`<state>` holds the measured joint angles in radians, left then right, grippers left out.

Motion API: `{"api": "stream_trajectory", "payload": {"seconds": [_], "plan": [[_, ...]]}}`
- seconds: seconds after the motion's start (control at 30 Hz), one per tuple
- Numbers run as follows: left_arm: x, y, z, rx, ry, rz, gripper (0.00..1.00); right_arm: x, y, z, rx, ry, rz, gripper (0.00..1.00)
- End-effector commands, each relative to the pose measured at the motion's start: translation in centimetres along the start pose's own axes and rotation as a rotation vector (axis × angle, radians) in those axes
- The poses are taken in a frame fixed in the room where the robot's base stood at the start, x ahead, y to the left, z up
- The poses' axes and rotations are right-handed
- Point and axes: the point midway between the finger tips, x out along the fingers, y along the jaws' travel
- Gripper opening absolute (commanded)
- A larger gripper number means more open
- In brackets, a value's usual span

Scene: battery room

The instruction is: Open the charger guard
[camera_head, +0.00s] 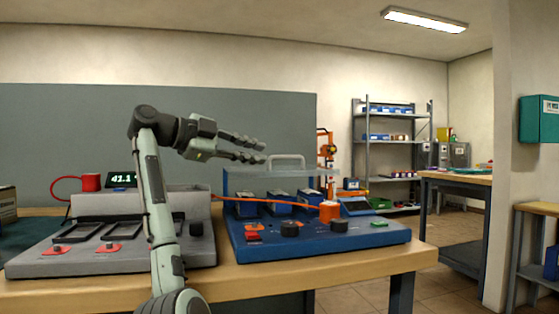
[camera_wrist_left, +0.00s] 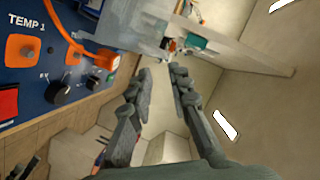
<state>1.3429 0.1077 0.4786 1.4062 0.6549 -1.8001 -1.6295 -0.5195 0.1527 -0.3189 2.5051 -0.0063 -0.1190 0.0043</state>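The charger guard (camera_head: 310,172) is a pale, see-through cover with a grey arched handle (camera_head: 287,157) on top. It lies level over the back of the blue charger (camera_head: 290,241), above several battery bays. In the left wrist view a pale see-through panel (camera_wrist_left: 137,22), apparently the guard, shows at the top beside the charger (camera_wrist_left: 75,105). My left gripper (camera_head: 264,151) is open and empty, its fingers pointing right, close to the handle's left end in the picture. Contact cannot be told. The wrist view also shows its fingers (camera_wrist_left: 161,72) apart with nothing between. My right gripper is not in view.
A grey charging unit (camera_head: 125,262) stands left on the same wooden table (camera_head: 330,272). An orange cable (camera_head: 270,202) crosses the blue charger to an orange plug (camera_head: 329,211). A shelf rack (camera_head: 392,149) and another table (camera_head: 458,178) stand farther back right.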

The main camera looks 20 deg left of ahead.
Motion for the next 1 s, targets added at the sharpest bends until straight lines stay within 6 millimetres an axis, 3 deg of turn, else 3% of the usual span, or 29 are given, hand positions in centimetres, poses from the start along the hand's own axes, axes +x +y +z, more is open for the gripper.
{"api": "stream_trajectory", "payload": {"seconds": [0.17, 0.63, 1.0], "plan": [[0.5, -0.1, -0.2, 0.0, 0.005, -0.003, 0.19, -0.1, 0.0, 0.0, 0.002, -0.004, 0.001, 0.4], [7.0, -0.1, -0.2, -0.001, 0.004, -0.003, 0.19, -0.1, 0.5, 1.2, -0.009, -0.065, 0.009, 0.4], [7.7, -0.1, -0.1, 0.001, 0.002, -0.004, 0.19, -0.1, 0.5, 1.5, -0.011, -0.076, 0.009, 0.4]]}}
